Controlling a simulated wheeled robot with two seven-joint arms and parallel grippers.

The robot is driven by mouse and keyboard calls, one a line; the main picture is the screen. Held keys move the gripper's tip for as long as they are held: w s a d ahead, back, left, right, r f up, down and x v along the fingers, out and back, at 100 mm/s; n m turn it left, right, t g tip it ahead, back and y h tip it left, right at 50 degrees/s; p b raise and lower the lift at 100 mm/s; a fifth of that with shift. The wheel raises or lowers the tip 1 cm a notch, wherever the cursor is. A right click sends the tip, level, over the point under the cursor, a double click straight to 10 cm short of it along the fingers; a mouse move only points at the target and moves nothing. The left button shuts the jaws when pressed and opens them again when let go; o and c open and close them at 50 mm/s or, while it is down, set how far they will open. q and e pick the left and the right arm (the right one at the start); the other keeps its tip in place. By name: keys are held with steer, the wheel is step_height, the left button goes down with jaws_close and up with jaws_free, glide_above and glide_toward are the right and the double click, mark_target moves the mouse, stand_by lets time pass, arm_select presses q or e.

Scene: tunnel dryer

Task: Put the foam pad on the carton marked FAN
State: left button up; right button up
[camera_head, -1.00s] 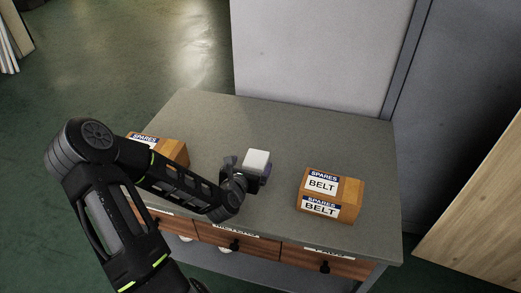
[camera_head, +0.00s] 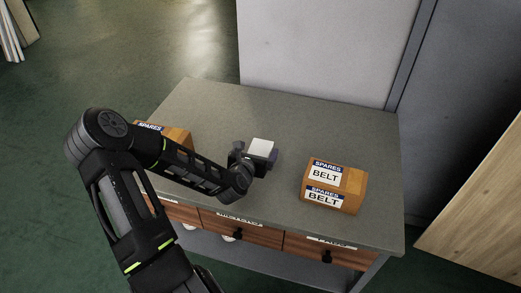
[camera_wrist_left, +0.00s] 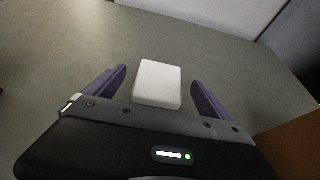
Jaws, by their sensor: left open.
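The white foam pad (camera_head: 262,147) is on the grey table top near its middle. In the left wrist view the foam pad (camera_wrist_left: 158,84) lies between the two purple fingers, with a gap on each side. My left gripper (camera_head: 260,158) is open around it. A carton (camera_head: 178,138) at the left of the table is partly covered by my left arm; only part of its SPARES label shows, and its lower marking is hidden. No FAN marking is readable. My right gripper is not in view.
A carton marked BELT (camera_head: 335,186) stands at the right of the table (camera_head: 215,103). Drawers (camera_head: 241,229) run along the table's front. A grey panel (camera_head: 315,50) rises behind the table. The back of the table top is clear.

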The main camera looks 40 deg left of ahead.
mark_target(262, 144)
arm_select(q)
steer(key=p+x, duration=0.1)
steer(key=x, duration=0.3)
steer(key=shift+w+a, duration=0.1)
steer(key=shift+w, duration=0.25)
steer(key=shift+c, duration=0.4)
steer(key=c, duration=1.5)
steer(key=shift+r, duration=0.2)
step_height(262, 144, up, 10)
steer(key=shift+f+b, duration=0.15)
steer(key=shift+b, duration=0.15)
